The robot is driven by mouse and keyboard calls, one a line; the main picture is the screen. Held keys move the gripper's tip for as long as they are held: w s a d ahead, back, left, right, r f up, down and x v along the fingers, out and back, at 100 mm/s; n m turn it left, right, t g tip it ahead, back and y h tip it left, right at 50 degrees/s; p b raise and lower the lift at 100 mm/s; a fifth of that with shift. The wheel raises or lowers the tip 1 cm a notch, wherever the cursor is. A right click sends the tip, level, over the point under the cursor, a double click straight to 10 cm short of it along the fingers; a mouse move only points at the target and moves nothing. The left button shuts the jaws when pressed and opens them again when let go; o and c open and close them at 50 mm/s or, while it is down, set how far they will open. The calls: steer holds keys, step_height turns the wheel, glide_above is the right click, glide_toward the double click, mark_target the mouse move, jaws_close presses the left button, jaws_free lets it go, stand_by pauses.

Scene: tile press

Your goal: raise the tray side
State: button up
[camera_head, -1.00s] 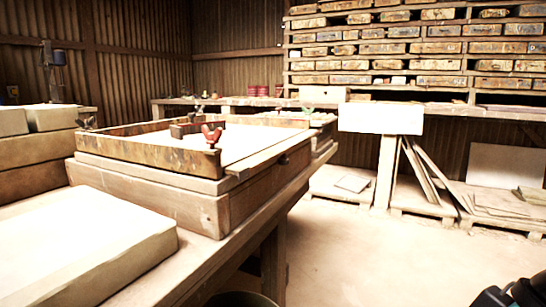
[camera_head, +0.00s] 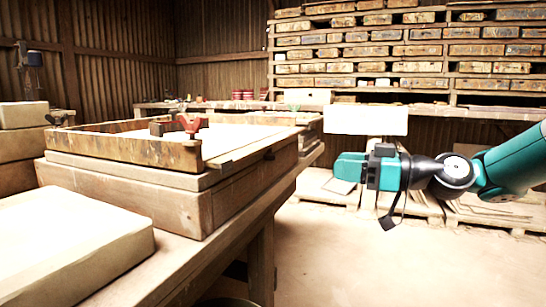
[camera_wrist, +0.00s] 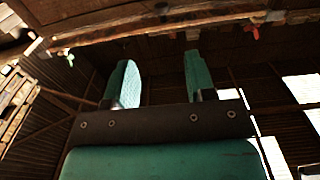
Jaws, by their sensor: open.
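The wooden tray (camera_head: 125,147) sits on a thick wooden base on the workbench at the left, with raised dark walls at front and back. Its right side (camera_head: 250,149) appears to lie down flat, as a board along the right edge. A red winged clamp (camera_head: 192,123) stands at the near right corner. My gripper (camera_head: 340,166) is to the right of the tray, apart from it, over the aisle and pointing left. In the wrist view my gripper (camera_wrist: 160,78) shows two teal fingers, spread and empty. A wooden edge (camera_wrist: 160,27) crosses the top there.
A pale slab (camera_head: 70,235) lies at the front of the bench. Shelves of wooden moulds (camera_head: 410,50) stand along the back wall, above a back bench and pallets. The floor (camera_head: 370,265) right of the bench is clear.

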mark_target(273, 154)
steer(key=b+x, duration=0.2)
steer(key=x, duration=1.3)
steer(key=shift+a, duration=0.25)
steer(key=c, duration=0.9)
